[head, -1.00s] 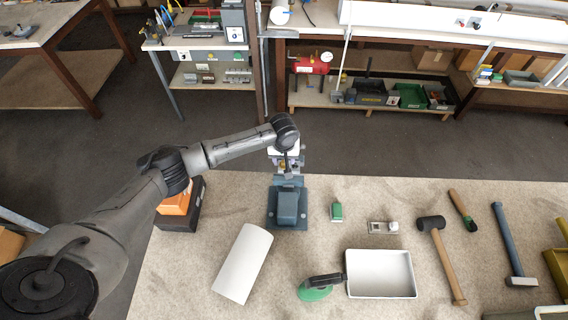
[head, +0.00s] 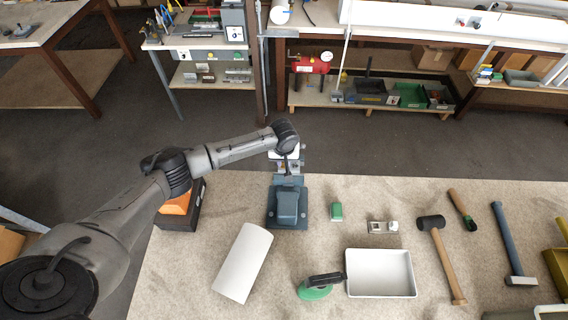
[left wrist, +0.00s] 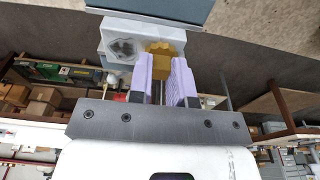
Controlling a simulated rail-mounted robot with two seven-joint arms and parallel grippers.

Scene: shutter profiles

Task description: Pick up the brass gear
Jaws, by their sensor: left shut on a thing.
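The brass gear (left wrist: 165,62) shows in the left wrist view between the purple fingertips of my left gripper (left wrist: 162,75). The fingers are shut on it. Right beside the gear is a pale grey block (left wrist: 122,42) with a dark round recess in its face. In the head view my left gripper (head: 289,166) is at the far edge of the table, just behind the blue-grey vise-like fixture (head: 288,206). The gear cannot be made out in the head view. My right gripper is not in view.
An orange and black box (head: 180,207) lies near my left arm.

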